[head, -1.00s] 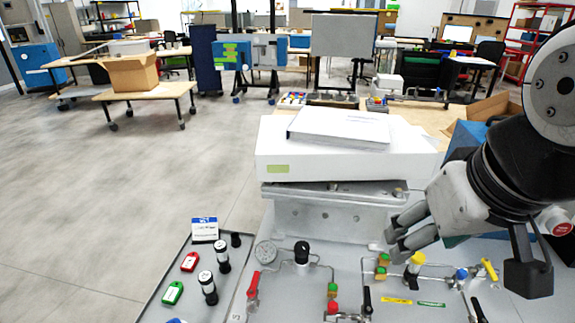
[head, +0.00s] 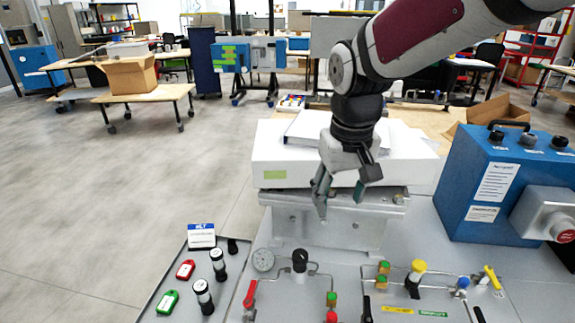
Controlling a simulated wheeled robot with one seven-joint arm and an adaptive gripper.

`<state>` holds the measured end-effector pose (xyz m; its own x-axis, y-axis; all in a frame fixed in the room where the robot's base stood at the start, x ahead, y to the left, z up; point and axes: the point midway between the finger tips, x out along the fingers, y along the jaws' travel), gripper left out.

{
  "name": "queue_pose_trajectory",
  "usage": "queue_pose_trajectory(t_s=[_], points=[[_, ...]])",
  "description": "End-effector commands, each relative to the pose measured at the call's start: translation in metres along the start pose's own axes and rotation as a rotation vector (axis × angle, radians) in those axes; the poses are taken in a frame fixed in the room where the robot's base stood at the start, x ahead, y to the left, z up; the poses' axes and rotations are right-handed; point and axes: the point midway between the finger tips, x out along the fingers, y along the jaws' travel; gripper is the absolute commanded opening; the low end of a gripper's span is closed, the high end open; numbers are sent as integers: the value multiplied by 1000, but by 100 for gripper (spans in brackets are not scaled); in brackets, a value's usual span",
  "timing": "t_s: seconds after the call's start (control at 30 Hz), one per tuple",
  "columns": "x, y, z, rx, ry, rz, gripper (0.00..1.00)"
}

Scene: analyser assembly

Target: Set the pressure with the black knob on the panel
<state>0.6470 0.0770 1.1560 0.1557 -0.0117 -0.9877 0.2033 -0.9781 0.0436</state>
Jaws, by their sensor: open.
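The black knob (head: 300,256) stands upright on the left part of the grey panel (head: 285,300), joined to thin metal tubing. A round pressure gauge (head: 263,260) sits just left of it; its reading is too small to tell. My gripper (head: 322,204) hangs pointing down, above and slightly right of the knob in the picture, apart from it. Its fingers are spread and hold nothing. The knob is in full view.
A red-handled valve (head: 249,294) is close to the knob's left. A yellow knob (head: 416,271) and several fittings stand to the right. A blue box (head: 490,180) with an emergency button stands at right. A white case (head: 285,165) lies behind my gripper.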

Motion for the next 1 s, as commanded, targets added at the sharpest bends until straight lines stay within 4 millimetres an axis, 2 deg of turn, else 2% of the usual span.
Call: queue_pose_trajectory(t_s=[0.03,0.2,0.4,0.5,0.77,1.0], points=[[13,-6,-10,-14,-22,-6,54],[52,-26,-38,-52,-77,-23,54],[94,-48,-60,-85,-127,-42,54],[106,-54,-65,-94,-141,-48,54],[124,-58,-66,-100,-152,-51,54],[164,-60,-59,-99,-155,-52,54]])
